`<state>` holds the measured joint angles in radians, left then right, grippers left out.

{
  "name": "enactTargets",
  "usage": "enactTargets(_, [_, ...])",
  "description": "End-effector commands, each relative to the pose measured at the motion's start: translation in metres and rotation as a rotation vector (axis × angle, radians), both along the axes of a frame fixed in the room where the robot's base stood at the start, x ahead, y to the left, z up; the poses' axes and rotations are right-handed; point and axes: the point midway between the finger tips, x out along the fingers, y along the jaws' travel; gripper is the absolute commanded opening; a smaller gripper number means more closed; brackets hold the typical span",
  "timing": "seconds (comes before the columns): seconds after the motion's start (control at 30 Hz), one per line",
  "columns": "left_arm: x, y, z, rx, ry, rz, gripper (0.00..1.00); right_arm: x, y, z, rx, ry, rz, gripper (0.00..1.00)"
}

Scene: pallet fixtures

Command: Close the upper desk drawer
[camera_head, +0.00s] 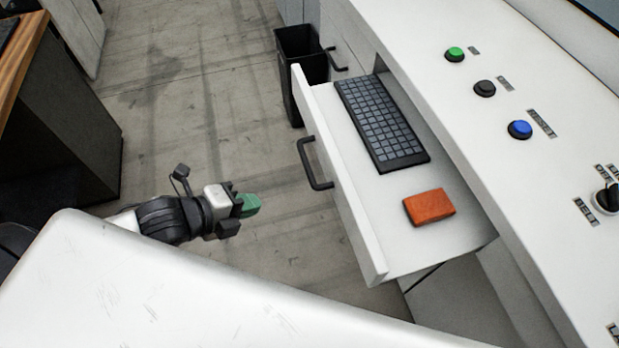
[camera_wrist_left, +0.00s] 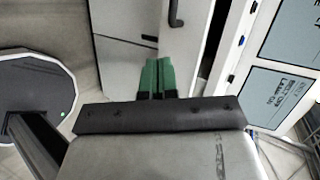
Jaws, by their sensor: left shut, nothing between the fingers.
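The upper desk drawer (camera_head: 340,190) is white and stands pulled out from the desk in the head view, with a black handle (camera_head: 314,164) on its front. A dark keyboard (camera_head: 380,122) and an orange-brown box-like object (camera_head: 429,207) lie inside it. My left gripper (camera_head: 250,204) has green fingertips and is shut and empty, to the left of the drawer front and apart from the handle. In the left wrist view the green fingers (camera_wrist_left: 157,76) are together, with a white front and dark handle (camera_wrist_left: 176,12) beyond them. My right gripper is not in view.
The desk top carries green (camera_head: 455,54), black (camera_head: 484,88) and blue (camera_head: 520,129) buttons and a knob (camera_head: 606,198). A black bin (camera_head: 300,70) stands on the floor behind the drawer. A wood-topped dark cabinet (camera_head: 60,120) is at left. Floor between is clear.

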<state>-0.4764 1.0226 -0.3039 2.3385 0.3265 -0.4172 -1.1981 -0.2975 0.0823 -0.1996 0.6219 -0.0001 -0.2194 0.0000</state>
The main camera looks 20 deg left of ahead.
Motion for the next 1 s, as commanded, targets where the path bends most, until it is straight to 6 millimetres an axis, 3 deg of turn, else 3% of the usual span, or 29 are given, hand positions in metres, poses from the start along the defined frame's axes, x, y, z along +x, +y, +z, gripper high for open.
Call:
enactTargets(0.1, [-0.002,-0.006,0.006,0.004,-0.012,-0.025,0.00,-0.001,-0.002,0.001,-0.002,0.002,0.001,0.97])
enactTargets(0.27, [0.009,-0.013,-0.001,0.003,-0.014,-0.021,0.00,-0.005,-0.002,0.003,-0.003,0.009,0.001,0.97])
enactTargets(0.7, [0.067,-0.060,-0.044,-0.001,-0.012,-0.022,0.00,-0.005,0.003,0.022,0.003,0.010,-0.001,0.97])
enactTargets(1.0, [0.092,-0.079,-0.055,0.003,-0.012,-0.022,0.00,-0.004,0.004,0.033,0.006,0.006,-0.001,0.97])
